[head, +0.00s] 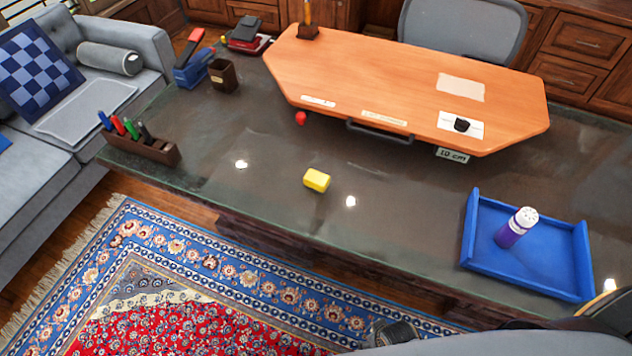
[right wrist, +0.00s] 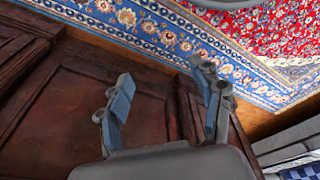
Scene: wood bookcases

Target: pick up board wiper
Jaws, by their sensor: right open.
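A small yellow block (head: 316,180), which may be the board wiper, lies on the dark stone tabletop (head: 270,215) near its front edge, in the middle of the head view. No other thing is clearly a board wiper. My right gripper (right wrist: 163,88) is open and empty in the right wrist view, its fingers wide apart in front of dark wood panelling, with the rug beyond. The yellow block does not show in that view. Parts of my own arm show along the bottom right of the head view. My left gripper is not in view.
A blue tray (head: 480,265) with a purple white-capped bottle (head: 516,228) stands at the right. An orange wooden board (head: 390,75) with a dark handle lies behind the block. A pen holder (head: 140,150) stands at the left. The tabletop around the block is clear.

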